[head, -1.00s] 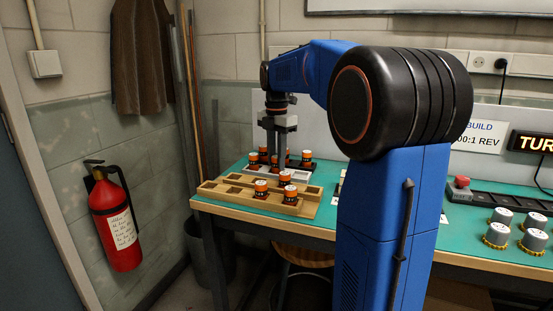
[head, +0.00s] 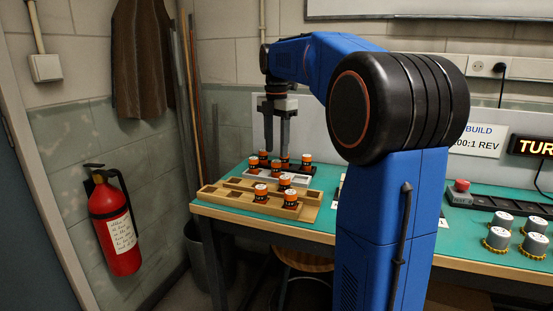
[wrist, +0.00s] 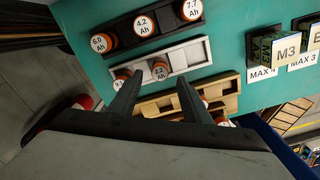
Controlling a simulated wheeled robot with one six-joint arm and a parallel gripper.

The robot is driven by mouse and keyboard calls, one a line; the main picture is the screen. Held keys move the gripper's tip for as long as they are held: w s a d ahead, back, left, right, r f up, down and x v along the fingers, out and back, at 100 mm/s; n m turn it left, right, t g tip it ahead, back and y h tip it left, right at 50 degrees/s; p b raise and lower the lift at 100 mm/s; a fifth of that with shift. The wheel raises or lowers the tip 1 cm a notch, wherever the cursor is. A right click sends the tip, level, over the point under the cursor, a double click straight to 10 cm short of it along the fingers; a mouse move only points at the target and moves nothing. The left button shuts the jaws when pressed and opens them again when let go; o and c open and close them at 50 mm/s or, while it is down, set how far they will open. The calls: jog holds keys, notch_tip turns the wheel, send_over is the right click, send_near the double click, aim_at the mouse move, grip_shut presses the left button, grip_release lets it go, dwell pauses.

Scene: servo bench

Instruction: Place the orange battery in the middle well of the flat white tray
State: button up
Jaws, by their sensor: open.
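The flat white tray (wrist: 207,52) lies on the bench between a dark tray and the wooden trays; it also shows in the head view (head: 294,180). An orange-banded battery marked 2.2 Ah (wrist: 160,71) stands upright in its middle well, with another battery (wrist: 122,80) at its left end, partly hidden by a finger. The right well looks empty. My gripper (wrist: 160,80) is open and empty, its fingers apart on either side of the 2.2 Ah battery in the wrist view. In the head view my gripper (head: 276,147) hangs just above the batteries.
A dark tray (wrist: 122,31) behind holds three batteries marked 6.0, 4.2 and 7.7 Ah. Wooden trays (head: 226,197) in front hold three more batteries. Labelled boxes (wrist: 275,48) stand to the right in the wrist view. Green bench surface beside the trays is clear.

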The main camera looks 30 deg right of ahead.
aim_at(277, 161)
notch_tip(277, 161, up, 6)
jog(key=shift+r, duration=0.15)
dwell(0.6)
